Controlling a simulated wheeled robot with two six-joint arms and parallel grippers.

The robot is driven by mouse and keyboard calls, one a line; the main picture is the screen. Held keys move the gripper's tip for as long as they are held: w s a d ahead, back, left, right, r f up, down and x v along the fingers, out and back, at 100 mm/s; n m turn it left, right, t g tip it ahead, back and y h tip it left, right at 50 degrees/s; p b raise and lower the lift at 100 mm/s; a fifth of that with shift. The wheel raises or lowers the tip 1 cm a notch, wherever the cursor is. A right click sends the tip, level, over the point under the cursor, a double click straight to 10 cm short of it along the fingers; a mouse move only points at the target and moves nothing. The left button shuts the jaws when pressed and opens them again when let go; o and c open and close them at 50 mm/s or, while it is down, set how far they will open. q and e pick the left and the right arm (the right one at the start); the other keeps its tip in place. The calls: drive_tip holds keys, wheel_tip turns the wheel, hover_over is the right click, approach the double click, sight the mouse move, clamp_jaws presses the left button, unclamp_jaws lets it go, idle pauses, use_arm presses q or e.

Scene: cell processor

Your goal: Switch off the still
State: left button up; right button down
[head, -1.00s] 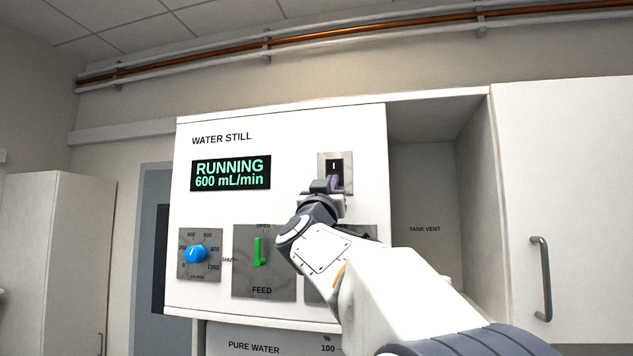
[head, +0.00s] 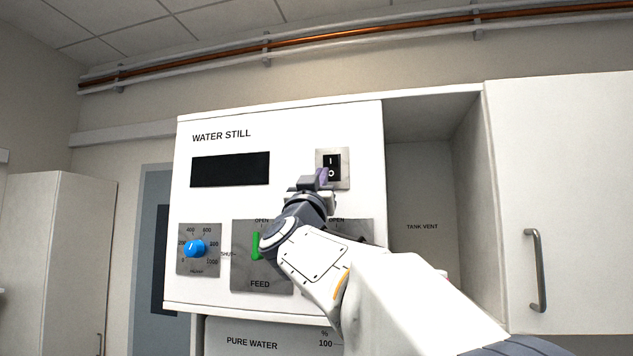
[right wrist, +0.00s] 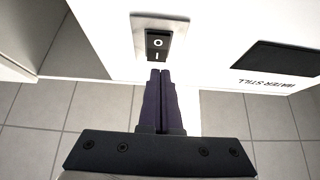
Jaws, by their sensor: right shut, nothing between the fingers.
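The water still is a white panel (head: 290,125) with a dark, blank display (head: 230,169). Its black rocker switch (head: 332,163), marked I and O, sits on a metal plate at the upper right of the panel. It also shows in the right wrist view (right wrist: 158,45). My right gripper (head: 323,178) is shut and empty. Its purple fingertips are just in front of the lower part of the switch in the head view. In the right wrist view the fingertips (right wrist: 160,72) lie close by the switch's I end; I cannot tell whether they touch. My left gripper is not in view.
A blue knob (head: 195,248) and a green feed lever (head: 256,246), partly hidden by my arm, are lower on the panel. An open recess marked tank vent (head: 422,190) and a cabinet door with a handle (head: 534,270) are to the right.

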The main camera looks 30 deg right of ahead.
use_arm(q)
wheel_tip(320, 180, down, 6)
drive_tip(key=b, duration=0.4)
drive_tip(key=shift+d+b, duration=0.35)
use_arm(e)
drive_tip(key=s+a+f, duration=0.4)
drive_tip(key=f, duration=0.3)
drive_tip(key=shift+s, duration=0.15)
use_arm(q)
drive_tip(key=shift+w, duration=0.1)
use_arm(e)
drive_tip(key=shift+a+f, duration=0.1)
